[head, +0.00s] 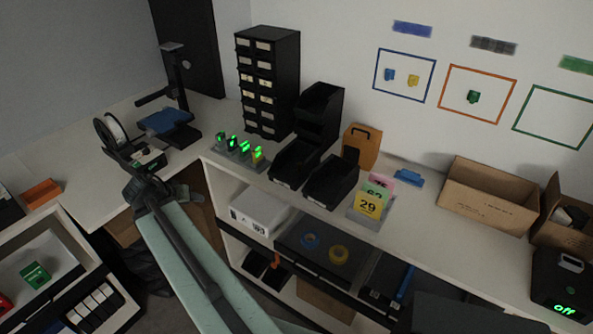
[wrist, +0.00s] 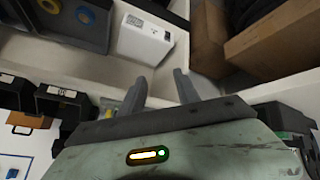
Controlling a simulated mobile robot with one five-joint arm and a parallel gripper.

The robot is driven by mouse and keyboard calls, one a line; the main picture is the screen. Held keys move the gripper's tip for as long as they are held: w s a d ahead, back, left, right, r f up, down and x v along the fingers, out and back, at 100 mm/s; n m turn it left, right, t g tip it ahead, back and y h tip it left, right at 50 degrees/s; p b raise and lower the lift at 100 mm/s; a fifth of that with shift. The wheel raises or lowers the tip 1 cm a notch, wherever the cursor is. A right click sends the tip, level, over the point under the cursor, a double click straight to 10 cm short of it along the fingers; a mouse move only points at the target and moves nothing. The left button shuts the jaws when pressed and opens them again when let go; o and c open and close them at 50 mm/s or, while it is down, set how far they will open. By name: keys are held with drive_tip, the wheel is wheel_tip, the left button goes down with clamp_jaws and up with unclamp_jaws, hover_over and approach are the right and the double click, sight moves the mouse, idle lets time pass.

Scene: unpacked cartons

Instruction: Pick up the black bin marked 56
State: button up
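Three open black bins stand on the white counter in the head view: one at the back (head: 319,112), one at front left (head: 294,162) and one at front right (head: 331,180). Their small front labels are too small to read, so I cannot tell which is marked 56. Some black bins (wrist: 64,101) also show at the left of the wrist view, apart from my gripper. My gripper (wrist: 160,88) is open, with nothing between its two fingers. In the head view my arm reaches up to the left of the bins.
A black drawer tower (head: 266,85) stands behind the bins. Green-lit devices (head: 240,148) sit left of them, and number cards (head: 369,204) and an orange case (head: 362,147) right. A white box (head: 259,208) is on the shelf below. Open cartons (head: 489,196) stand farther right.

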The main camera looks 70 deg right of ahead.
drive_tip(key=s+d+r+m+g+h, duration=0.15)
drive_tip(key=s+d+m, duration=0.25)
drive_tip(key=s+d, duration=0.5)
drive_tip(key=m+g+h+b, duration=0.1)
drive_tip(key=m+g+h, duration=0.1)
drive_tip(key=m+h, duration=0.2)
approach(281, 152)
drive_tip(key=x, duration=0.4)
drive_tip(key=shift+w+d, duration=0.25)
drive_tip(key=shift+w, duration=0.05)
drive_tip(key=shift+b+x, duration=0.7)
drive_tip(key=shift+x, duration=0.5)
drive_tip(key=shift+y, duration=0.25)
drive_tip(key=x, duration=0.1)
drive_tip(key=b+x, duration=0.1)
drive_tip(key=x, duration=0.3)
drive_tip(key=shift+s+d+b, duration=0.1)
drive_tip(key=shift+s+b, duration=0.2)
drive_tip(key=shift+s, duration=0.05)
clamp_jaws()
